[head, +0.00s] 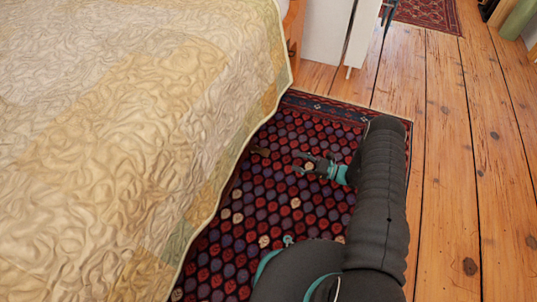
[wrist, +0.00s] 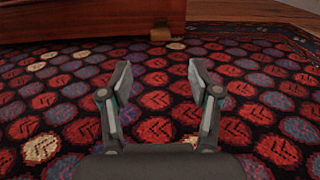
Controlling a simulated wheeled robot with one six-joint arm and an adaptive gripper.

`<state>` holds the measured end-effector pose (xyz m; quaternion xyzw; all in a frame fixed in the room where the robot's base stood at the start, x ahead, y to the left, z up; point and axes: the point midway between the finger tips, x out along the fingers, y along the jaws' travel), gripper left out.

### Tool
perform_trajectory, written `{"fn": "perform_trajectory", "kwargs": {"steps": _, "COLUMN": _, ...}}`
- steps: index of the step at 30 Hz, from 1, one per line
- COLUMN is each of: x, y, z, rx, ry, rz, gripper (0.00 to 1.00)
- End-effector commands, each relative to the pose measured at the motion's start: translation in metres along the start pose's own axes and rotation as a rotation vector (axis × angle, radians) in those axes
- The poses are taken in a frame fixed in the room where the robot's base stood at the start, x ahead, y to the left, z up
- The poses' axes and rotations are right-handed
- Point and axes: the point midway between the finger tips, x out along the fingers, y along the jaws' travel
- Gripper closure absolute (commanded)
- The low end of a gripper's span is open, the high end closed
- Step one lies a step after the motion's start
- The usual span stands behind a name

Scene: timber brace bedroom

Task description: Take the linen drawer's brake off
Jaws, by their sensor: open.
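The linen drawer (wrist: 80,20) shows in the wrist view as a reddish-brown wooden front, low above the rug at the top. A small brown wooden piece (wrist: 160,33) sticks out at its lower edge; it may be the brake, but it is too small to tell. My gripper (wrist: 159,67) is open and empty. Its two fingers stand apart on either side of that piece in the picture, short of the drawer. In the head view my gripper (head: 303,163) is low over the rug beside the bed. The drawer front is hidden there by the bedspread.
The bed with a yellow quilted bedspread (head: 120,120) fills the left of the head view. A red and dark patterned rug (head: 310,125) lies under my gripper. Bare plank floor (head: 470,150) is free to the right. White furniture (head: 328,30) stands at the back.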

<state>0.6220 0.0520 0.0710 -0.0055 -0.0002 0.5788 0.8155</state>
Motion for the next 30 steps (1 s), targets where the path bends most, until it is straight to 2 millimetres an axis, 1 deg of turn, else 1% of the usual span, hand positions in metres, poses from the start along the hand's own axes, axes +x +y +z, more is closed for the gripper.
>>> {"fn": "perform_trajectory", "kwargs": {"steps": 1, "x": 0.000, "y": 0.001, "z": -0.005, "rx": 0.006, "ry": -0.003, "rz": -0.007, "gripper": 0.38}}
{"fn": "perform_trajectory", "kwargs": {"steps": 4, "x": 0.004, "y": 0.001, "z": -0.007, "rx": 0.009, "ry": -0.007, "rz": -0.013, "gripper": 0.38}}
{"fn": "perform_trajectory", "kwargs": {"steps": 8, "x": 0.018, "y": 0.001, "z": -0.007, "rx": 0.009, "ry": -0.007, "rz": -0.010, "gripper": 0.38}}
{"fn": "perform_trajectory", "kwargs": {"steps": 21, "x": 0.099, "y": 0.001, "z": -0.007, "rx": 0.008, "ry": -0.006, "rz": -0.009, "gripper": 0.38}}
{"fn": "perform_trajectory", "kwargs": {"steps": 27, "x": 0.125, "y": 0.000, "z": -0.006, "rx": 0.009, "ry": -0.006, "rz": -0.010, "gripper": 0.38}}
{"fn": "perform_trajectory", "kwargs": {"steps": 30, "x": 0.132, "y": 0.000, "z": -0.006, "rx": 0.010, "ry": -0.006, "rz": -0.011, "gripper": 0.38}}
